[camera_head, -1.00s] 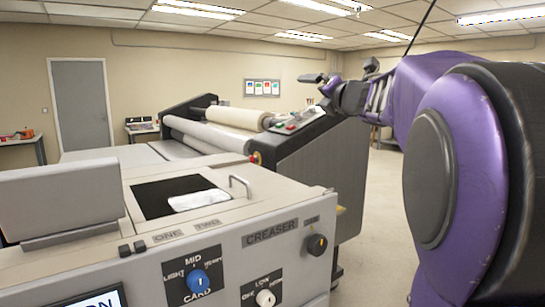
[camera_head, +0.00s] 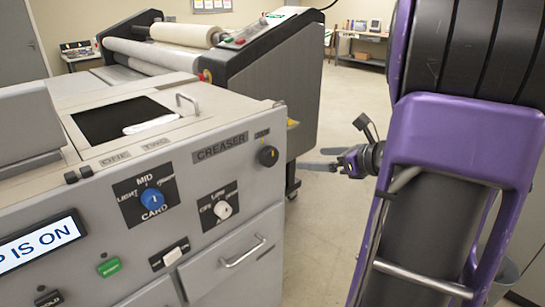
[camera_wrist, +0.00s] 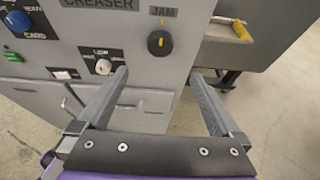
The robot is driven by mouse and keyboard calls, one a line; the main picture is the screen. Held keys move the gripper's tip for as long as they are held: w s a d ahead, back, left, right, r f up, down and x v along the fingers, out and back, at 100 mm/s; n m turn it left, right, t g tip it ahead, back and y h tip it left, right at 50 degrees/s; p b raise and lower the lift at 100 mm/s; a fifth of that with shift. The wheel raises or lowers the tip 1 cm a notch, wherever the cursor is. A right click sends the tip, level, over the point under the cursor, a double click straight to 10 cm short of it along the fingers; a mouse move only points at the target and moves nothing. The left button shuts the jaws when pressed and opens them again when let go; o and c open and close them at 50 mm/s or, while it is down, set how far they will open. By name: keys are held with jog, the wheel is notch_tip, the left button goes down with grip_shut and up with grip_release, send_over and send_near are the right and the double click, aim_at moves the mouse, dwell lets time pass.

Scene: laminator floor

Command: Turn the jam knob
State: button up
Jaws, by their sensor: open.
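The jam knob is a round black knob (camera_head: 268,156) with a yellow pointer mark, at the right end of the creaser's grey front panel. In the wrist view the jam knob (camera_wrist: 160,42) sits under a JAM label, with its yellow mark pointing roughly up. My gripper (camera_head: 332,160) is to the right of the creaser in the head view. In the wrist view my gripper (camera_wrist: 158,75) has its two fingers wide apart and nothing between them. The knob lies beyond the fingertips, and the gripper is not touching it.
The creaser panel also carries a blue card knob (camera_head: 152,199), a white knob (camera_head: 222,210), a green button (camera_head: 109,267) and a drawer handle (camera_head: 243,252). The laminator (camera_head: 262,95) stands behind.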

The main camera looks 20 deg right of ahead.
aim_at(273, 157)
jog(key=x, duration=1.7)
jog(key=c, duration=1.2)
jog(key=shift+c, duration=0.2)
